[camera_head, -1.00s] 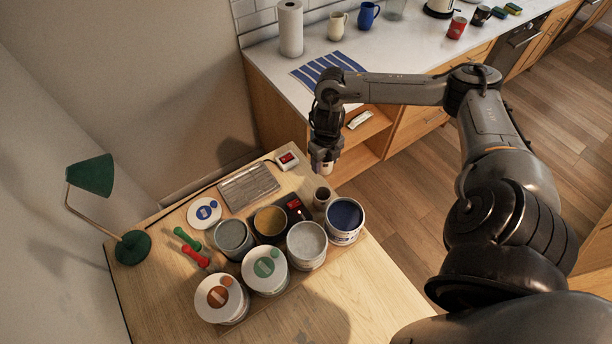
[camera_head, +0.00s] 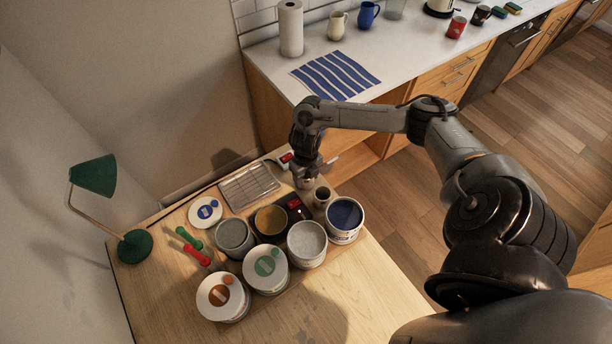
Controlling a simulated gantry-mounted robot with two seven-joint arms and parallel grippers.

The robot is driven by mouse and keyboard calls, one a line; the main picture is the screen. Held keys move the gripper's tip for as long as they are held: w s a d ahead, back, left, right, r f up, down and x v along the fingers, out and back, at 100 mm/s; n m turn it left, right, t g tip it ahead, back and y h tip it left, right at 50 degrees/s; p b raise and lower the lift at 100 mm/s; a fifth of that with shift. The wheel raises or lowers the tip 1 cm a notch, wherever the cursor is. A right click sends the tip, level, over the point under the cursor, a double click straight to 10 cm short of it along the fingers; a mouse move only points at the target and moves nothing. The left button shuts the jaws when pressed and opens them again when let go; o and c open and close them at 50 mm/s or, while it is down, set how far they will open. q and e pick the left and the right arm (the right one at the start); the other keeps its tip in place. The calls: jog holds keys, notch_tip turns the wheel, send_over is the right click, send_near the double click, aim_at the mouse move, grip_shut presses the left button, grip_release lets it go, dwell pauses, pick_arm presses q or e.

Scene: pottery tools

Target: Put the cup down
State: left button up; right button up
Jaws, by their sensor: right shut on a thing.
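My right gripper (camera_head: 306,170) points down over the far right part of the wooden table. It is shut on a small pale thing (camera_head: 304,183), probably the cup, largely hidden by the fingers. I cannot tell whether that thing touches the table. A small cup-like pot (camera_head: 322,196) with a dark inside stands upright just to the right of and nearer than the gripper. My left gripper is not in view.
Close in front are open paint cans, one blue (camera_head: 345,216), one ochre (camera_head: 270,220), and a dark tray with a red item (camera_head: 295,205). A metal tray (camera_head: 248,187) lies left of the gripper. A green lamp (camera_head: 95,177) stands at the left. The table's near part is clear.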

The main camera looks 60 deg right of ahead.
jog(key=shift+f, duration=0.15)
jog(key=o, duration=1.1)
